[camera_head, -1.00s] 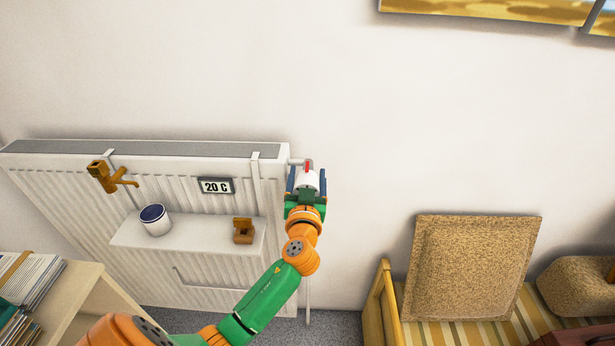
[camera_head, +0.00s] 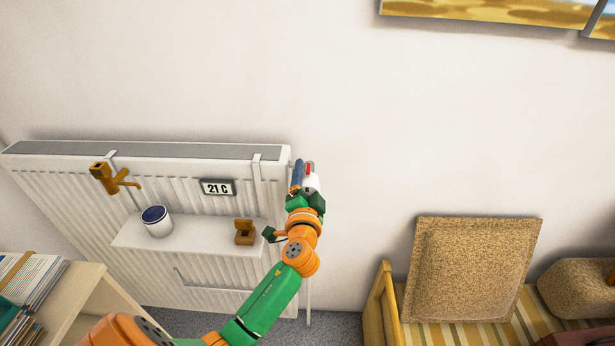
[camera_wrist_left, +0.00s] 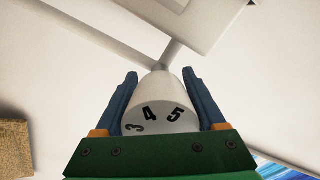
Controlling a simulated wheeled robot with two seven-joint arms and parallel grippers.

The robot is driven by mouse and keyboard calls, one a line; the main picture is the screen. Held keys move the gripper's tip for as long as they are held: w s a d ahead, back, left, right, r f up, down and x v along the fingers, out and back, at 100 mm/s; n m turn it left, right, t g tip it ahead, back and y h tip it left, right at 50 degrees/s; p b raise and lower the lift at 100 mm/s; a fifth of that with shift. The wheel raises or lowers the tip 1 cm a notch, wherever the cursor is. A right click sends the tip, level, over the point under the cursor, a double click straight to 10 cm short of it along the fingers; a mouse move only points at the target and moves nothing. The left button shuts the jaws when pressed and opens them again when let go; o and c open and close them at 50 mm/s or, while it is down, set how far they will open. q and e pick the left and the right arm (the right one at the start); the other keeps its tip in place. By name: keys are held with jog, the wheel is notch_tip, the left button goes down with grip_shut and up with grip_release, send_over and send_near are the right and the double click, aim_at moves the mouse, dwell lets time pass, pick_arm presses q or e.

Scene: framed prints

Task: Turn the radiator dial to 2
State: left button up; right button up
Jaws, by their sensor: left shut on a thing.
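The white radiator dial (camera_head: 312,184) sits on the valve at the radiator's upper right corner. A small red mark (camera_head: 308,168) shows at its far end. My left gripper (camera_head: 307,179) is shut on the dial, with one blue finger on its left side in the head view. In the left wrist view, the dial (camera_wrist_left: 160,105) stands between both blue fingers of the left gripper (camera_wrist_left: 160,78). The numbers 3, 4 and 5 show on its near face. The red mark is hidden there, so I cannot tell the exact setting. My right gripper is out of view.
The radiator (camera_head: 80,205) carries a display (camera_head: 217,188) reading 21 C. A shelf (camera_head: 190,238) on its front holds a white pot (camera_head: 156,222) and a small brown object (camera_head: 244,232). A brown tap-like hook (camera_head: 112,180) hangs left. A cushioned bench (camera_head: 470,270) stands right.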

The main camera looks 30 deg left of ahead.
pick_arm(q)
jog(key=shift+m, duration=0.8)
jog(key=o, duration=1.1)
jog(key=shift+c, duration=0.2)
